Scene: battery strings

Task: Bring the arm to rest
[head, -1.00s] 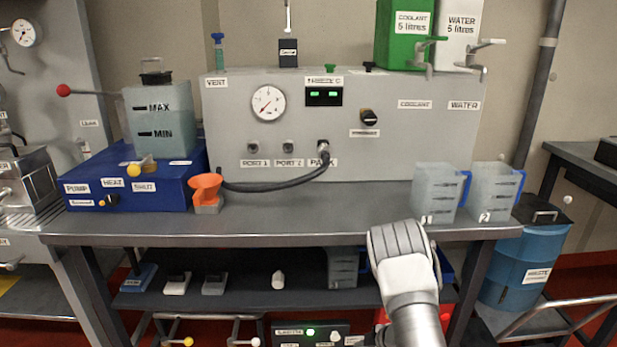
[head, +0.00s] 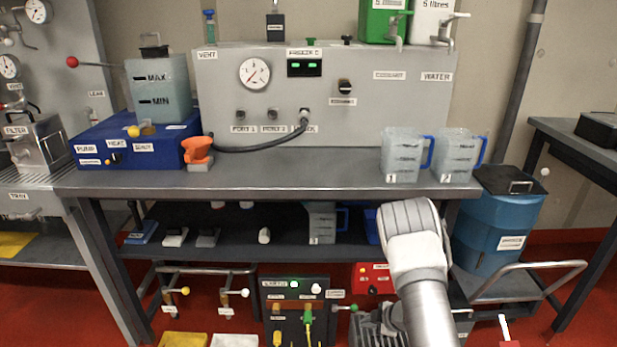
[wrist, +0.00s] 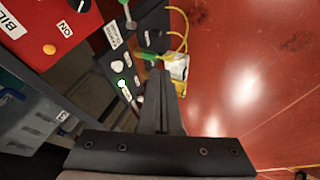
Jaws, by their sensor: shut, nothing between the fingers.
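My arm (head: 415,260) rises from the bottom of the head view, in front of the bench's lower right part. Its white and grey wrist end tops out just below the bench top, and my gripper is hidden there. In the wrist view my gripper (wrist: 160,75) shows as dark fingers closed together with nothing between them. It hangs over the red floor beside a dark panel (wrist: 118,75) with a lit green lamp. I see no contact with anything.
A blue drum (head: 490,235) on a trolley stands right. Red floor (wrist: 250,80) is open on the wrist view's right.

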